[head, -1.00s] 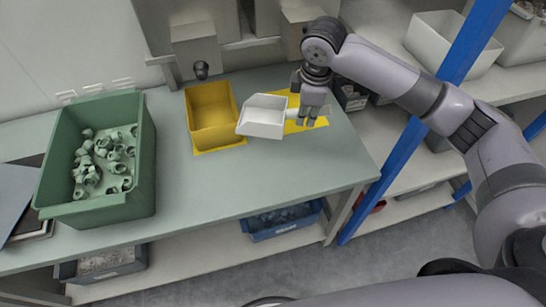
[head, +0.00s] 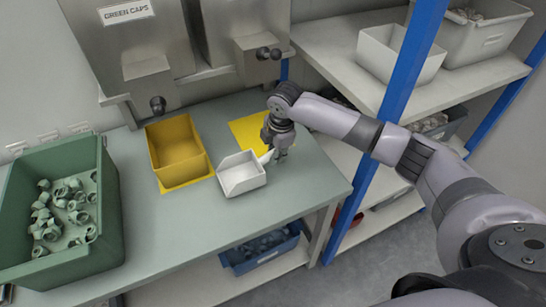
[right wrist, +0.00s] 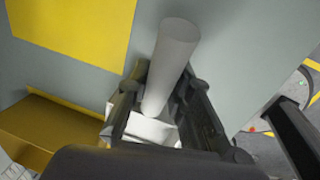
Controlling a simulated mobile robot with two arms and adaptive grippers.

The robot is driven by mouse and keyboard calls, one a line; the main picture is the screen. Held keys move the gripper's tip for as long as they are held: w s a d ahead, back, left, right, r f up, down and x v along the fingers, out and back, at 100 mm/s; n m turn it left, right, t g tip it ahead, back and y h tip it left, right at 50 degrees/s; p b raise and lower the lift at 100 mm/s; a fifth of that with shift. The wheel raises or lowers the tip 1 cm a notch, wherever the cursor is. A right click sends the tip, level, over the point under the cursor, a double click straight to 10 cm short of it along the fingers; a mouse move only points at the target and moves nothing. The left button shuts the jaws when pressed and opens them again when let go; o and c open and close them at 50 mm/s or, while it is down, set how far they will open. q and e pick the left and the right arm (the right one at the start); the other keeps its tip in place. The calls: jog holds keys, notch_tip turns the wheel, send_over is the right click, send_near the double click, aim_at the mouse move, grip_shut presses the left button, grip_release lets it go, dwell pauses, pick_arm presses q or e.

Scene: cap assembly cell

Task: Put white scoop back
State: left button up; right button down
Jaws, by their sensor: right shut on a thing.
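The white scoop (head: 242,174) is in the head view, in front of the yellow mat (head: 246,131) and right of the yellow bin (head: 178,150). My right gripper (head: 277,156) is shut on its handle. In the right wrist view, the pale round handle (right wrist: 172,62) sticks out between the fingers (right wrist: 163,105), and the scoop's white body (right wrist: 150,128) shows partly behind them. The yellow mat (right wrist: 75,25) lies bare beside the handle there. I cannot tell whether the scoop touches the table. My left gripper is not in view.
A green crate (head: 110,215) with several grey-green caps stands at the left of the table (head: 205,230). Steel dispensers (head: 135,60) rise behind the yellow bin. A blue post (head: 352,222) and shelves with a white bin (head: 385,55) stand right.

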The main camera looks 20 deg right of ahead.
jog(key=shift+f, duration=0.95)
jog(key=c, duration=1.4)
grip_release()
jog(key=shift+c, duration=0.2)
notch_tip(320, 180, up, 12)
jog(key=s, duration=0.2)
jog(key=shift+d, duration=0.2)
